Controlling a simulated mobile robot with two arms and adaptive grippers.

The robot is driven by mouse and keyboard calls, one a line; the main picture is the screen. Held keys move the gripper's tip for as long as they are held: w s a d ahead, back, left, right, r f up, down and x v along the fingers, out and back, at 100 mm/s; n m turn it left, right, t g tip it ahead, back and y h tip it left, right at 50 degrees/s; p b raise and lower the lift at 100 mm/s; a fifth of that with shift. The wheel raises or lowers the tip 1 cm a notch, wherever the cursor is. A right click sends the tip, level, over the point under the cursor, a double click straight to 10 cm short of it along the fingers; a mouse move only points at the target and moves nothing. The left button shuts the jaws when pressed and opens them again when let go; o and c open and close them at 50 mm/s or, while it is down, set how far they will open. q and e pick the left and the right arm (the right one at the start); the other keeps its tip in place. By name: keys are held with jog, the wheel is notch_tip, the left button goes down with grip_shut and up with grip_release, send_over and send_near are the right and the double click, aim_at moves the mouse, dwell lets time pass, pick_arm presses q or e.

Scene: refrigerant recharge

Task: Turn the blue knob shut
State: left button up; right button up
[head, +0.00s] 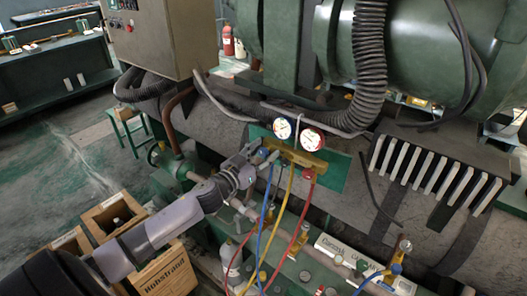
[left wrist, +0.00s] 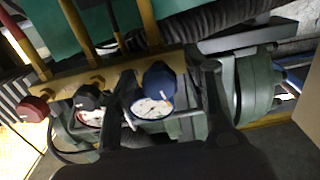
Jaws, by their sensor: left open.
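The blue knob (left wrist: 158,82) sits on the left end of the brass manifold (head: 300,157), in front of the white-faced blue gauge (head: 282,129). My left gripper (head: 262,157) reaches the manifold's left end from the lower left. In the left wrist view its two dark fingers stand open on either side of the blue knob, one left and one right. I cannot tell whether either finger touches it. In the head view the gripper mostly hides the knob. My right gripper is not in view.
The red gauge (head: 312,139) stands beside the blue one. A black knob (left wrist: 88,97) and a red knob (left wrist: 33,108) share the manifold. Blue, yellow and red hoses (head: 300,222) hang below. A wooden crate (head: 165,270) stands lower left.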

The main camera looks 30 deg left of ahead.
pick_arm(q)
grip_shut()
dwell(0.7)
